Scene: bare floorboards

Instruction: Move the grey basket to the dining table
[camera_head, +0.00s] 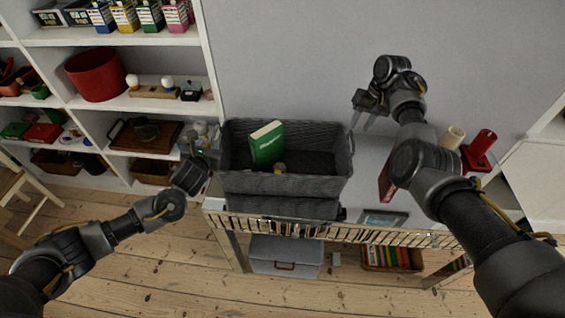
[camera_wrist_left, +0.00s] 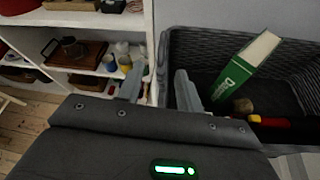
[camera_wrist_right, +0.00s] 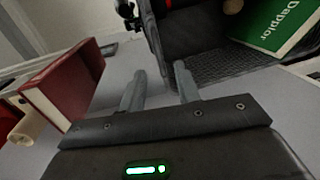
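The grey woven basket (camera_head: 288,184) stands on a white shelf unit against the wall. A green book (camera_head: 266,143) stands tilted inside it, with a small brownish round item (camera_wrist_left: 243,105) and a red-and-black item (camera_wrist_left: 270,122). My left gripper (camera_head: 207,143) is open at the basket's left end; in the left wrist view its fingers (camera_wrist_left: 158,88) appear on either side of the end wall, contact unclear. My right gripper (camera_head: 362,120) is open and empty, just beyond the basket's right end; its fingers (camera_wrist_right: 158,88) point towards the basket (camera_wrist_right: 215,65). No dining table is identifiable.
A white bookcase (camera_head: 120,103) with boxes and a red pot stands at the left. A red book (camera_wrist_right: 65,88), a cream cylinder (camera_head: 452,137) and a red item (camera_head: 482,146) are right of the basket. A slatted rail (camera_head: 330,232) runs along the front. Floor in front is clear.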

